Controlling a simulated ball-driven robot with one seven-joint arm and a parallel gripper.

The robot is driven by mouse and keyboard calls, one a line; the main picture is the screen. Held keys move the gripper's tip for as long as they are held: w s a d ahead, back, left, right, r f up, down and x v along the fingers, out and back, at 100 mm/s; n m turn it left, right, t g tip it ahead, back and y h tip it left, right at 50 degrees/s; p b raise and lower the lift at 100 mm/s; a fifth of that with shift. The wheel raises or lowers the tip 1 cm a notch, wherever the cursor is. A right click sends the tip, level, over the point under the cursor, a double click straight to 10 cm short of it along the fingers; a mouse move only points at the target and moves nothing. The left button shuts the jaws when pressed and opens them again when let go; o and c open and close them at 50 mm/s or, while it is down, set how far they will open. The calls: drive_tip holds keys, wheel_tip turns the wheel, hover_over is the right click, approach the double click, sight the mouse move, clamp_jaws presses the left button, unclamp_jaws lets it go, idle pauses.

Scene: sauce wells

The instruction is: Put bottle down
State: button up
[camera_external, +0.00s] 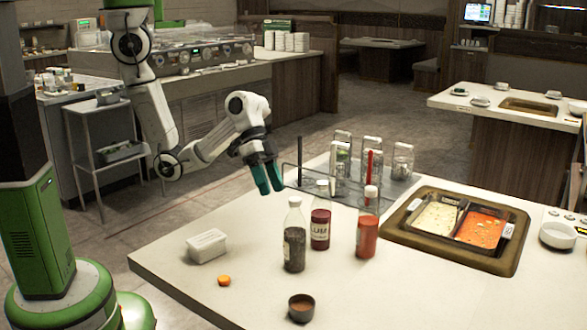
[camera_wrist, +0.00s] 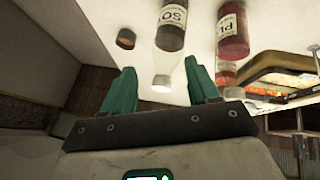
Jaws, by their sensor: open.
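A dark soy-like bottle (camera_external: 294,248) with a white cap stands upright on the white counter (camera_external: 190,280). A dark red plum bottle (camera_external: 320,228) and an orange-red sauce bottle (camera_external: 367,235) stand upright to its right. My gripper (camera_external: 270,190) is above the counter, up and left of the bottles, apart from them. In the wrist view my gripper (camera_wrist: 160,65) has its teal fingers spread with nothing held. Beyond them the dark bottle (camera_wrist: 172,36), labelled "SO", and the plum bottle (camera_wrist: 232,40) appear upside down.
A rack (camera_external: 345,190) with several glass jars stands behind the bottles. A sauce well unit (camera_external: 405,240) is at the right. A white tub (camera_external: 206,246), an orange disc (camera_external: 224,280) and a small brown bowl (camera_external: 301,308) sit on the counter. The front-left counter has free room.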

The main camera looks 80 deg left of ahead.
drive_tip(key=s+a+f+n+y, duration=0.2)
drive_tip(key=s+a+f, duration=0.3)
drive_tip(key=a, duration=0.1)
drive_tip(key=s+a+f+n+g+y, duration=0.1)
drive_tip(key=s+a+f+n, duration=0.1)
drive_tip(key=s+a+f, duration=0.3)
drive_tip(key=s+a+f+n+g+y, duration=0.1)
drive_tip(key=s+a+f+n+y, duration=0.1)
drive_tip(key=s+a+f, duration=0.3)
drive_tip(key=shift+s+a+f+y, duration=0.15)
drive_tip(key=shift+s+a, duration=0.1)
drive_tip(key=shift+a, duration=0.3)
drive_tip(key=shift+s+a+f+y, duration=0.1)
drive_tip(key=shift+s+a+y, duration=0.1)
drive_tip(key=shift+a, duration=0.3)
drive_tip(key=shift+o, duration=0.2)
